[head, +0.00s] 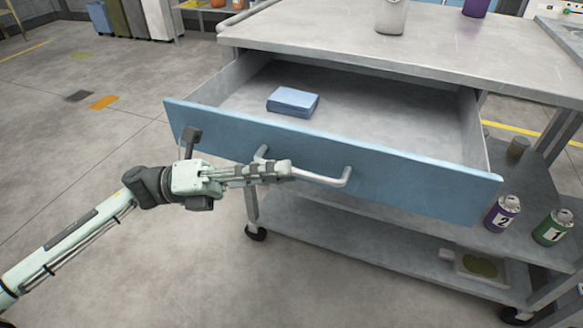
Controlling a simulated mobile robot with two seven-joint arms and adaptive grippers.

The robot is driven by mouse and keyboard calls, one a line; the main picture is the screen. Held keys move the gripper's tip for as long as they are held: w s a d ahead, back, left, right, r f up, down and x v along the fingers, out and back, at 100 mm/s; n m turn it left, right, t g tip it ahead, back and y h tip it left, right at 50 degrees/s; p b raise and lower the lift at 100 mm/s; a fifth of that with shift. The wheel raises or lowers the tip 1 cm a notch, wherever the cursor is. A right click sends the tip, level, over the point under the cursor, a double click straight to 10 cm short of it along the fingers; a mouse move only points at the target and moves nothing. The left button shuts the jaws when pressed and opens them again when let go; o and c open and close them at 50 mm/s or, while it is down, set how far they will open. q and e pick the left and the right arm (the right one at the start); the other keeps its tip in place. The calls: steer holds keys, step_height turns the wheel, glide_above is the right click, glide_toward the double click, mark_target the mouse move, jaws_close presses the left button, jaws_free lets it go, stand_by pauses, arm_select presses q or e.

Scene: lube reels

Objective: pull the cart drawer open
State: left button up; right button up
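The cart drawer has a blue front (415,187) and a grey inside. It stands well out from under the cart's top, and its inside shows. A pale bar handle (325,179) is fixed to the front. My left gripper (284,170) is at the left part of the handle, its fingers pointing right along the bar and overlapping it. The fingers look close together, but I cannot tell whether they are closed on the bar. My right gripper is not in view.
The grey cart (440,45) carries a grey container (391,14) and a purple one (477,6) on top. A purple can (502,213) and a green can (552,227) stand on a shelf below.

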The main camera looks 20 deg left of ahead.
arm_select(q)
steer(key=v, duration=0.9)
